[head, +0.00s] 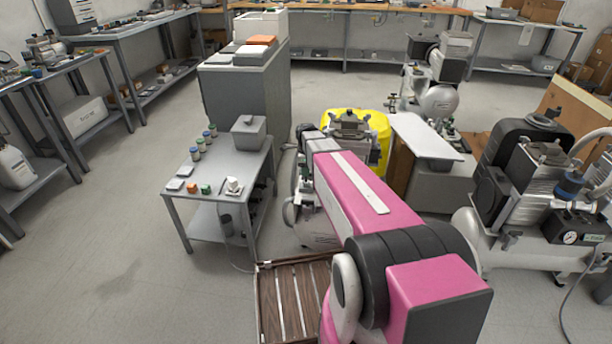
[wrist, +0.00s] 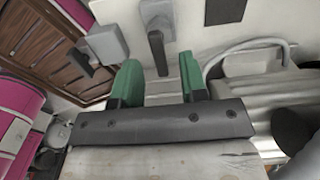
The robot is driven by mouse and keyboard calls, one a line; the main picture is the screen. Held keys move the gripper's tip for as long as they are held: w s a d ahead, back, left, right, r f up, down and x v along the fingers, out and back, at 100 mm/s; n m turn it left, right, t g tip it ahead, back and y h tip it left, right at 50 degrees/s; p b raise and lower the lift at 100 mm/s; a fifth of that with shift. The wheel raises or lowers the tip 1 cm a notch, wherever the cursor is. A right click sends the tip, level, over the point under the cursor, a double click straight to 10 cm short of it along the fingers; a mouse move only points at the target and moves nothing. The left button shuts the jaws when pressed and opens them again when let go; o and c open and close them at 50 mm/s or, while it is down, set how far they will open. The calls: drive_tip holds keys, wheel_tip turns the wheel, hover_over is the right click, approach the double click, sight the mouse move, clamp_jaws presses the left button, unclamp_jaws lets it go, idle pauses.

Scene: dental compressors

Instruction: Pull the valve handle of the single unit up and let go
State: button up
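In the wrist view, a black lever handle (wrist: 157,52) hangs from a grey fitting (wrist: 156,18) on a pale panel. My gripper (wrist: 159,80) has two green fingers spread apart, one on each side of the handle in the picture. The handle looks untouched; I cannot tell how deep it sits between the fingers. In the head view, my pink arm hides the gripper and the handle. Part of a compressor unit (head: 306,222) shows just left of the arm.
A brown slatted wooden piece (head: 300,300) lies beside my arm. A grey side table (head: 215,165) with jars and small boxes stands to the left. A larger black-and-silver compressor (head: 525,180) stands to the right. A grey hose (wrist: 245,47) runs close to the right finger. Left floor is clear.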

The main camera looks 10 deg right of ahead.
drive_tip(key=shift+f, duration=1.7)
clamp_jaws()
drive_tip(key=shift+r, duration=0.85)
unclamp_jaws()
drive_tip(key=shift+r, duration=0.1)
wheel_tip(320, 180, up, 11)
